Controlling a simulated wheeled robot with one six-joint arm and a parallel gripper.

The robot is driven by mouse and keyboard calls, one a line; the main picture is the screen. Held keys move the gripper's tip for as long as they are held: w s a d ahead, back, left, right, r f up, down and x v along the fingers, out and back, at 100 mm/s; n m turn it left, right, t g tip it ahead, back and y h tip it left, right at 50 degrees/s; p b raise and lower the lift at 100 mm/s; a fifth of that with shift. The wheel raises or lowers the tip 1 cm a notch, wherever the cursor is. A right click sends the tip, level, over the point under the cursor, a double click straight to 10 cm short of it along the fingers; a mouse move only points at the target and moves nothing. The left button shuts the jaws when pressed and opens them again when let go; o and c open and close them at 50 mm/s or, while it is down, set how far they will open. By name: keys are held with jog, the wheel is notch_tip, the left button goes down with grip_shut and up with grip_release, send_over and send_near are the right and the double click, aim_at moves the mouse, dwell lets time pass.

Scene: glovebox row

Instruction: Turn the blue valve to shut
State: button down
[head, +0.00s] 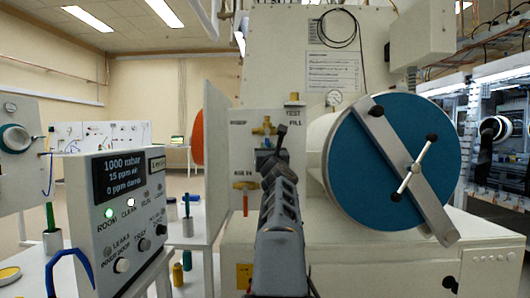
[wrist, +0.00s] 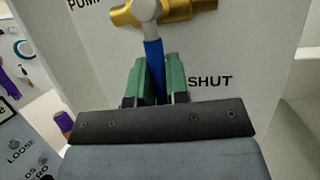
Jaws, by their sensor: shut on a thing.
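In the wrist view a brass valve body (wrist: 175,10) sits on a pale panel with a grey round hub at its middle. The blue valve handle (wrist: 154,62) hangs down from the hub, nearly upright in the picture. My gripper (wrist: 155,75) is shut on the blue handle, with one green finger on each side. The word SHUT is printed on the panel just right of the fingers. In the head view my gripper (head: 268,148) is at the small valve panel (head: 245,155), and my arm hides the blue handle there.
An orange-handled valve (head: 245,187) is low on the same panel, left of my arm. A large blue round door (head: 380,190) with a bar across it stands to the right. A display box (head: 115,215) stands at the left front.

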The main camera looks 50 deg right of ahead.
jog(key=shift+r, duration=0.1)
jog(key=c, duration=1.1)
grip_release()
jog(key=b+v, duration=0.3)
jog(key=v, duration=1.1)
jog(key=shift+d+b, duration=0.1)
jog(key=shift+b, duration=0.25)
jog(key=shift+w, duration=0.1)
